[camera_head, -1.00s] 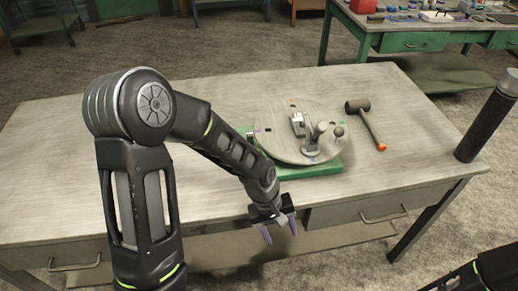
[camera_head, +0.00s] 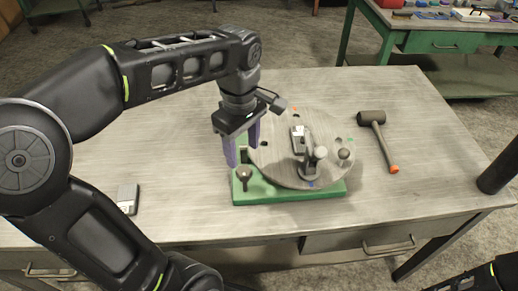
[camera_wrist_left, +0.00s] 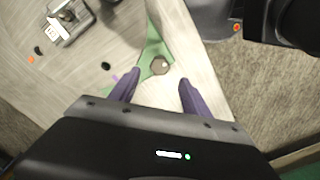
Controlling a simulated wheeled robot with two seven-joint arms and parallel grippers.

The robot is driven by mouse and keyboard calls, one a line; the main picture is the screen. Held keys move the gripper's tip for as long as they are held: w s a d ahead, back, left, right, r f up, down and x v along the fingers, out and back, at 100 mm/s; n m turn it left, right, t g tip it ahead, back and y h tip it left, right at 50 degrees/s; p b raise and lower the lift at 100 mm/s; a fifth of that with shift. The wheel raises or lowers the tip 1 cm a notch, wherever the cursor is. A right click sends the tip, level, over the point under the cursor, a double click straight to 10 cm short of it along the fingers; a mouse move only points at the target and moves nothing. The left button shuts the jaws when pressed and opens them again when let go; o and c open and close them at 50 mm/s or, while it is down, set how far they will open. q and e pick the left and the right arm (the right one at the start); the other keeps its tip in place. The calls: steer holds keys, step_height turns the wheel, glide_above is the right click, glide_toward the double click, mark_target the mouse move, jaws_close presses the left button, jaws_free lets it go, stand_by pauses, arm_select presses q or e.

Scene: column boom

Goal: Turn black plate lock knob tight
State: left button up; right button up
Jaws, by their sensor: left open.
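The black plate lock knob (camera_head: 244,175) stands at the near left corner of the green base (camera_head: 291,192), beside the round grey plate (camera_head: 285,150). In the left wrist view the round top of the knob (camera_wrist_left: 160,66) shows just past the fingertips, between their lines. My left gripper (camera_head: 243,156) points down with its two purple fingers apart. It is above and slightly behind the knob, with nothing between the fingers. The fingers also show open in the left wrist view (camera_wrist_left: 159,79). No contact with the knob is visible. My right gripper is not in view.
A mallet (camera_head: 377,130) lies to the right. A small grey box (camera_head: 128,198) lies on the left. A dark post (camera_head: 500,168) stands at the right edge.

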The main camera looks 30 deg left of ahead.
mark_target(244, 170)
arm_select(q)
steer(key=shift+w+a+r, duration=0.1)
steer(key=shift+r, duration=0.05)
steer(key=shift+s, duration=0.2)
steer(key=shift+w+f+p, duration=0.1)
steer(key=shift+f+p, duration=0.25)
steer(key=shift+f, duration=3.6)
steer(key=shift+c, duration=0.5)
jaws_close()
